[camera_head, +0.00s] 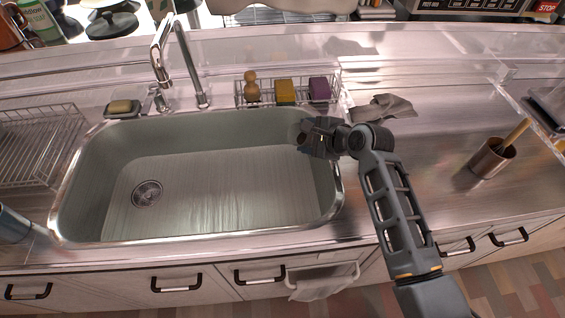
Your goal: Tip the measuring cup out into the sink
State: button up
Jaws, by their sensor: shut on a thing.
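The sink (215,222) is a wide metal basin with a round drain (147,194) at its left. It looks empty. My gripper (309,136) is over the right end of the basin, near its back right corner, with my arm reaching in from the right. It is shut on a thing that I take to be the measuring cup. The gripper's dark body hides most of it, so its outline, tilt and contents cannot be told.
A tall faucet (161,55) stands behind the sink. A wire caddy (240,97) with a brush and sponges is at the back edge. A grey cloth (383,107) and a utensil holder (490,160) are on the right counter. A dish rack (40,150) is at left.

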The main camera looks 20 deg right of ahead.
jog(key=shift+r+h, duration=0.2)
jog(key=shift+h, duration=0.1)
jog(key=shift+f+n+t+h+b, duration=0.6)
jog(key=shift+n+h+b, duration=0.5)
jog(key=shift+b, duration=1.55)
